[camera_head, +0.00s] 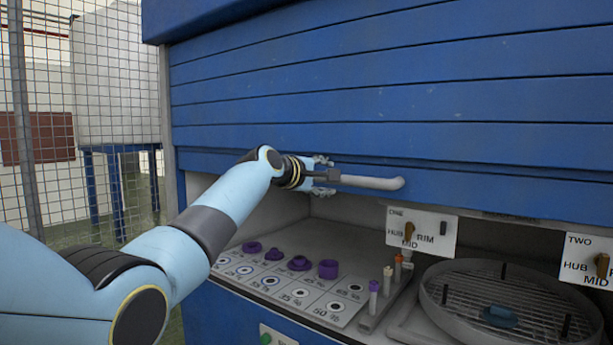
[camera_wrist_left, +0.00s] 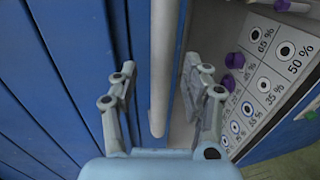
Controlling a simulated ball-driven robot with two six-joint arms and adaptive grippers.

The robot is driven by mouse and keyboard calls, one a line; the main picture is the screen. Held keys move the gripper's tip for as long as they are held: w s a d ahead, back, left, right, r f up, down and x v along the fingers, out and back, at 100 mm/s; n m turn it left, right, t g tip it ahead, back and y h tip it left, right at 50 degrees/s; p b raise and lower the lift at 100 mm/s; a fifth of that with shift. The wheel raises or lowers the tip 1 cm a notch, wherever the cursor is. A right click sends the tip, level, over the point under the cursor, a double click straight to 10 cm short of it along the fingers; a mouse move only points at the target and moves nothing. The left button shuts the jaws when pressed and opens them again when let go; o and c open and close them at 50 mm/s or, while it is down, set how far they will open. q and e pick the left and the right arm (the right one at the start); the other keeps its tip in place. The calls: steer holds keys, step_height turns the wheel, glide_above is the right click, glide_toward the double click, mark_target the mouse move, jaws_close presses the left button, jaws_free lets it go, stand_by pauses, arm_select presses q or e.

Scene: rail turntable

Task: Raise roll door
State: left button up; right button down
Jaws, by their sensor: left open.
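The blue slatted roll door (camera_head: 390,95) covers the upper part of the cabinet, and its lower edge hangs above the opening. A pale grey bar handle (camera_head: 372,182) runs along its lower part. My left gripper (camera_head: 330,175) is at the handle's left part. In the left wrist view the handle (camera_wrist_left: 158,70) runs between the two spread fingers of my left gripper (camera_wrist_left: 155,90), with gaps on both sides. The roll door (camera_wrist_left: 60,80) fills the left of that view. My right gripper is not in view.
Below the door is a shelf with a chart of percent labels (camera_head: 290,290), several purple parts (camera_head: 328,268) and pens (camera_head: 387,280). A round grated turntable (camera_head: 500,305) sits at right, near switch plates (camera_head: 421,232). A wire mesh fence (camera_head: 50,120) stands at left.

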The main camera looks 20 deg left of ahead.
arm_select(q)
steer(key=v, duration=0.8)
steer(key=shift+s, duration=0.1)
